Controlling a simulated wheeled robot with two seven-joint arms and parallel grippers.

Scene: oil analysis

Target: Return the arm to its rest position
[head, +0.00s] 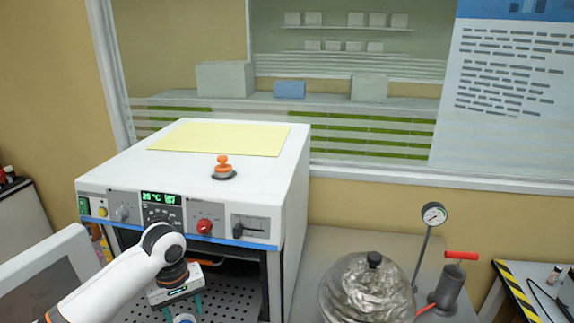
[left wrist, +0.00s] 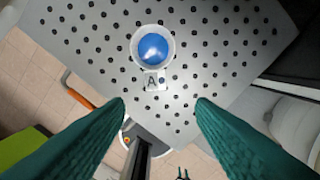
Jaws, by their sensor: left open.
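My left arm (head: 115,280) comes in from the lower left in the head view and reaches into the open front of the white oven-like device (head: 298,190). My left gripper (head: 180,308) points down there; its teal fingers stand apart. In the left wrist view my left gripper (left wrist: 160,104) is open with nothing between its fingers. A round container with a blue centre (left wrist: 153,47) and a tag marked A stands on the perforated shelf (left wrist: 215,75), apart from the fingertips. In the head view its rim (head: 184,319) shows at the bottom edge. A tiny two-pronged shape (left wrist: 183,173) may be my right gripper.
The device's front panel (head: 190,215) and side wall frame the opening around my arm. An orange-knobbed piece (head: 223,168) sits on its top. To the right are a metallic round vessel (head: 367,290), a gauge (head: 434,214) and a red-handled pump (head: 450,285).

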